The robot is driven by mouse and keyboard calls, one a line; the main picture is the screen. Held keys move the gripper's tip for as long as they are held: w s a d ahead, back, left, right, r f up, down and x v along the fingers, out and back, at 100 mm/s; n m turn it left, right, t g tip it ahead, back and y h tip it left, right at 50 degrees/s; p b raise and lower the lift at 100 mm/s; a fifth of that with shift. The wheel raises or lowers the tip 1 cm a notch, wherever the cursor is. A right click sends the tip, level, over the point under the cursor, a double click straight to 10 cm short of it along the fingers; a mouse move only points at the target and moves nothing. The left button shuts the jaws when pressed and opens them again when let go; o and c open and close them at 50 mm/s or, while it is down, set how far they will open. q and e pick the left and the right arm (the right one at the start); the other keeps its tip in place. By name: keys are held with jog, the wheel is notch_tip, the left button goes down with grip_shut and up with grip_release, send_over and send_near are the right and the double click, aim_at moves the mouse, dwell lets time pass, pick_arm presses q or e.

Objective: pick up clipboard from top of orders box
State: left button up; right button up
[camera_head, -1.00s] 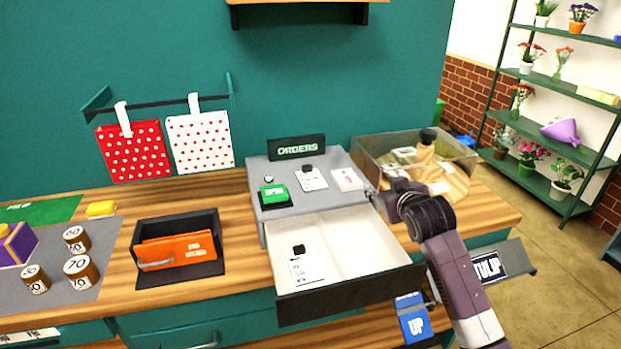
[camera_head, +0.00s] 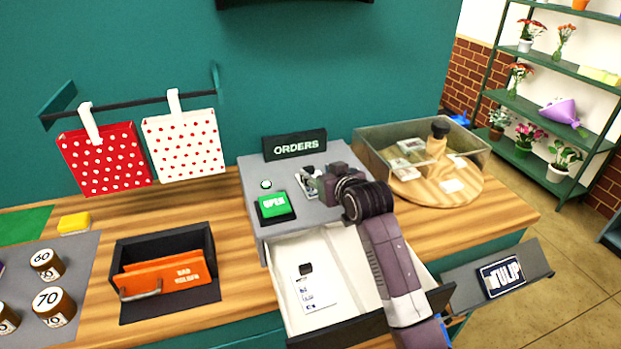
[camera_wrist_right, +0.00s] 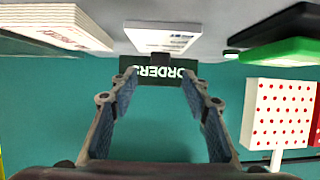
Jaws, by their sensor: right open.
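The clipboard (camera_head: 301,184), a small white sheet on a board, lies on top of the grey orders box (camera_head: 250,190). My right gripper (camera_head: 313,181) is low over the box top and hides most of the clipboard in the head view. In the right wrist view, whose picture is upside down, the clipboard (camera_wrist_right: 160,38) lies ahead of the open fingers (camera_wrist_right: 160,82), roughly centred between them. Nothing is held. I cannot tell if the fingers touch it. My left gripper is not in view.
The box's drawer (camera_head: 345,265) is open, with another clipboard (camera_head: 315,288) inside. A green OPEN button (camera_head: 273,206) is left of the clipboard. The ORDERS sign (camera_head: 295,145) stands behind. A card stack (camera_wrist_right: 55,25) shows in the wrist view. A clear bin (camera_head: 385,155) is right.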

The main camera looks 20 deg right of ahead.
aim_at(309, 168)
jog(key=shift+w+p, duration=0.3)
jog(key=shift+w, duration=0.05)
jog(key=p+x, duration=0.1)
jog(key=x, duration=0.3)
jog(key=shift+f, duration=0.2)
jog(key=shift+w+f, duration=0.2)
jog(key=shift+w, duration=0.1)
jog(key=shift+c, duration=1.6)
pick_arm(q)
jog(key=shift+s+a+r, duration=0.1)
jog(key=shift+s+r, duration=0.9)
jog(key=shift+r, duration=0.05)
pick_arm(e)
grip_shut()
jog(key=shift+r, duration=0.1)
